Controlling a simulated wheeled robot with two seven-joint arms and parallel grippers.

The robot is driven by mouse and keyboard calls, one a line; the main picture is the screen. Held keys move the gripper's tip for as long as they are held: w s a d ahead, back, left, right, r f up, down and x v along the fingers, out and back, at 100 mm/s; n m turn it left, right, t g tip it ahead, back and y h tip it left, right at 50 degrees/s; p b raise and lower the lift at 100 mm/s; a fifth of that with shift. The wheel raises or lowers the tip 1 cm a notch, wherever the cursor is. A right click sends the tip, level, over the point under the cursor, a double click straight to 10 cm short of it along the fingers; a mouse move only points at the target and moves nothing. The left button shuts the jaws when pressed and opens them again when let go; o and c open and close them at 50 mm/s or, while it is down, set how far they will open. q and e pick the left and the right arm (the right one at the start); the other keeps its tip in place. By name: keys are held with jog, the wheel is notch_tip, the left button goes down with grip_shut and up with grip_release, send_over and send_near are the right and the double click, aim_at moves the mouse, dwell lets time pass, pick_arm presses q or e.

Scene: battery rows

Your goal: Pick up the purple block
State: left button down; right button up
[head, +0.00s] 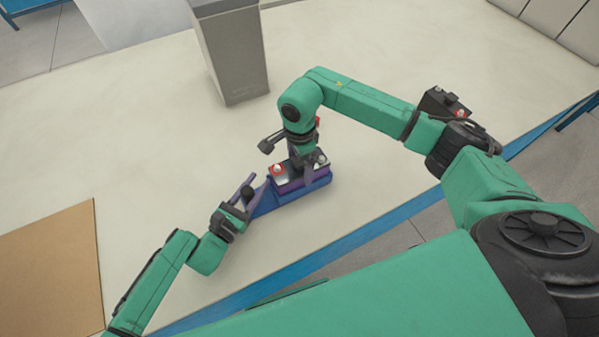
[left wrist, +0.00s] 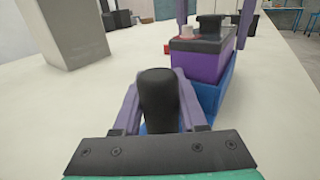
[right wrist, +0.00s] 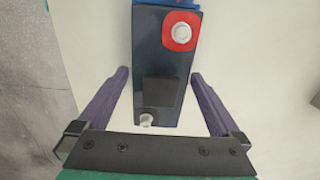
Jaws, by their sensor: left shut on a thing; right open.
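The purple block (left wrist: 203,66) has a black top with a red-ringed terminal and a plain light terminal. It sits on a blue tray (head: 262,207), and its top also shows in the right wrist view (right wrist: 160,65). My left gripper (head: 247,187) is shut on a dark upright handle (left wrist: 160,100) at the tray's left end. My right gripper (head: 300,170) is open and points down over the block, one finger on each side. In the right wrist view gaps show between the fingers and the block. My right gripper hides part of its top.
A grey pillar (head: 234,55) stands behind on the pale table. A brown board (head: 48,265) lies at the left. A second dark block (head: 443,103) with terminals shows behind my right arm. The table's blue front edge (head: 330,252) runs close by. The table left of the pillar is clear.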

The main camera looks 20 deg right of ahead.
jog(key=shift+f, duration=0.95)
jog(key=c, duration=1.6)
jog(key=shift+w+r, duration=0.15)
jog(key=shift+r, duration=0.15)
pick_arm(q)
jog(key=shift+f, duration=0.1)
pick_arm(e)
notch_tip(320, 180, up, 10)
jog(key=shift+f, duration=0.2)
pick_arm(q)
jog(key=shift+c, duration=1.9)
grip_release()
jog(key=v, duration=1.2)
